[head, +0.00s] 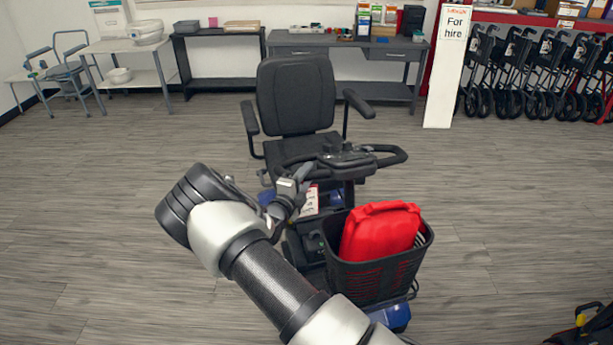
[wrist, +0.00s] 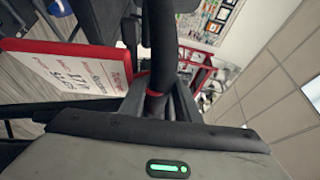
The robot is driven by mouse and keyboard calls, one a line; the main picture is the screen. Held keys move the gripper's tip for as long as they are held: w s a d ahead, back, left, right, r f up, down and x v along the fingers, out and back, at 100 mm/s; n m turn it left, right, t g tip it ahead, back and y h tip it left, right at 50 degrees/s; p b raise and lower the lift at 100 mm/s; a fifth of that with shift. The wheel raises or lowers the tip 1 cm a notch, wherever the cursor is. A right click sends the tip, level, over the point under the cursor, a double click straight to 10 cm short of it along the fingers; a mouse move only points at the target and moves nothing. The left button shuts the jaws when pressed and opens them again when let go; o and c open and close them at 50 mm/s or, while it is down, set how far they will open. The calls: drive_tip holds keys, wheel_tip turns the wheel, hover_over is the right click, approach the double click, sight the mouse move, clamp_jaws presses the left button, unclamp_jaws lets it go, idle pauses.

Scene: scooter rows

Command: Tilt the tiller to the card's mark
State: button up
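The scooter's tiller (head: 345,157) is a dark head with looped handlebars, standing in front of the seat. My gripper (head: 298,186) is at the tiller's left handlebar. In the wrist view a black bar, part of the handlebar (wrist: 160,45), runs down between the fingers of my gripper (wrist: 155,98), which look closed around it. The grip itself is partly hidden. A white card with red edges (head: 311,200) hangs just below the tiller; it also shows in the wrist view (wrist: 75,68), turned sideways. Its print and any mark are too small to read.
The scooter's black seat (head: 297,95) is behind the tiller. A black basket (head: 372,278) holding a red bag (head: 380,230) is in front, right of my arm. Open floor (head: 520,220) lies on both sides. A dark object (head: 590,325) is at the lower right.

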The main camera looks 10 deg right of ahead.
clamp_jaws()
drive_tip(key=s+r+p, duration=0.1)
drive_tip(key=s+p, duration=0.4)
drive_tip(key=s, duration=0.3)
drive_tip(key=shift+s+d+r+p, duration=0.2)
drive_tip(key=shift+d+r+p, duration=0.1)
drive_tip(key=shift+d, duration=0.1)
drive_tip(key=shift+o, duration=2.1)
unclamp_jaws()
